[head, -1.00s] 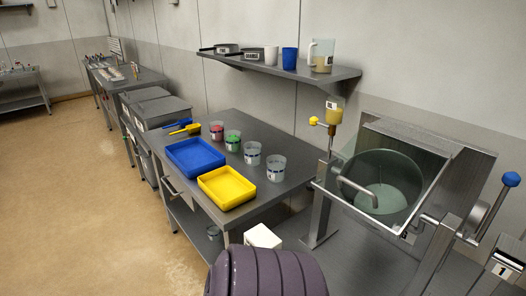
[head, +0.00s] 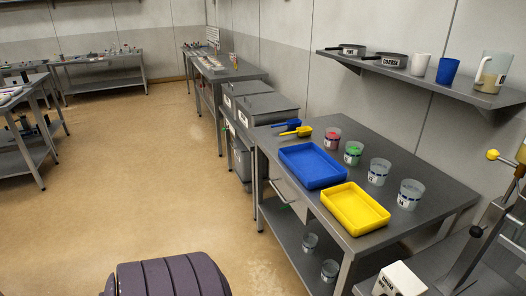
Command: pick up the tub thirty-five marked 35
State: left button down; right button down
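Several clear tubs stand in a row on the steel table (head: 262,140): one with red contents (head: 332,137), one with green contents (head: 353,153), and two without visible coloured contents (head: 379,172) and nearest (head: 410,194). Two more clear tubs are on the table's lower shelf, the farther one (head: 310,243) and the nearer one (head: 330,270). Their labels are too small to read, so I cannot tell which is marked 35. Neither of my grippers shows in the head view.
A blue tray (head: 312,165) and a yellow tray (head: 356,209) lie left of the tub row, with blue (head: 286,124) and yellow (head: 297,131) scoops behind. A wall shelf (head: 430,80) overhangs at right. Open floor (head: 160,180) lies left of the table.

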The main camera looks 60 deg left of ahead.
aim_at(330, 271)
jog(key=u, duration=1.3)
jog(key=i+j+z, duration=0.1)
jog(key=j+z, duration=0.2)
